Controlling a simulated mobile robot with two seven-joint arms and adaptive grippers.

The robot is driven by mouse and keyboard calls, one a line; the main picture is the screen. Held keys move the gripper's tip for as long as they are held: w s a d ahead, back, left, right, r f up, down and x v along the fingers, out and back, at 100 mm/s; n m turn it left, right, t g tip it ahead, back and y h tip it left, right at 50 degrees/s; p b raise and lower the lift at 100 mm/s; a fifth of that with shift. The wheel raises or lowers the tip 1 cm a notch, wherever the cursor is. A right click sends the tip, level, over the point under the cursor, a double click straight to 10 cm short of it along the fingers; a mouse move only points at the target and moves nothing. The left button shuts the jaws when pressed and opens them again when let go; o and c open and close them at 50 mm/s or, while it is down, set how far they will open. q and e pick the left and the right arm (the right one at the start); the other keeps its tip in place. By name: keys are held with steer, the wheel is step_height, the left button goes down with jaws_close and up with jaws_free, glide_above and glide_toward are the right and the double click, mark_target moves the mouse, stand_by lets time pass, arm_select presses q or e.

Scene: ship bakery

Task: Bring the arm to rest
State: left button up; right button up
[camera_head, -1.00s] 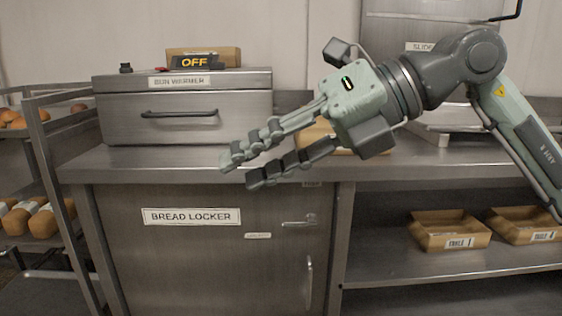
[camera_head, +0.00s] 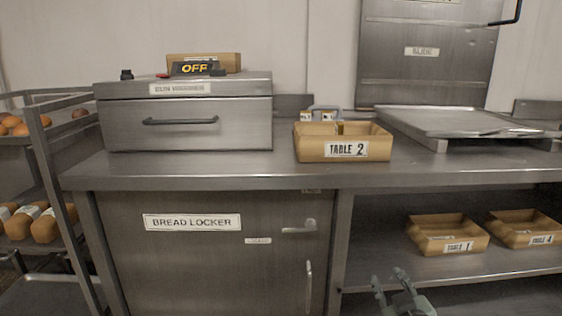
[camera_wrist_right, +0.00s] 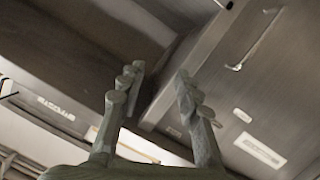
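My right gripper (camera_head: 389,279) is low at the bottom edge of the head view, in front of the lower shelf. In the right wrist view its two fingers stand apart with nothing between them (camera_wrist_right: 159,74); it is open and empty. Most of the right arm is out of the head view. My left gripper is in neither view.
A TABLE 2 basket (camera_head: 345,151) stands on the steel counter (camera_head: 250,172), right of the closed bun warmer (camera_head: 185,128). The bread locker (camera_head: 200,260) is shut below. TABLE 1 (camera_head: 447,246) and TABLE 4 (camera_head: 540,240) baskets sit on the shelf. A bread rack (camera_head: 50,170) stands left.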

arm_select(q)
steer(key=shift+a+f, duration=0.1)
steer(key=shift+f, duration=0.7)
arm_select(e)
steer(key=s+d+f+m+g, duration=0.2)
steer(key=s+f+g, duration=1)
steer(key=s+f, duration=1.4)
steer(key=shift+s+d+f, duration=0.15)
steer(key=shift+s+d, duration=0.55)
steer(key=shift+s, duration=0.35)
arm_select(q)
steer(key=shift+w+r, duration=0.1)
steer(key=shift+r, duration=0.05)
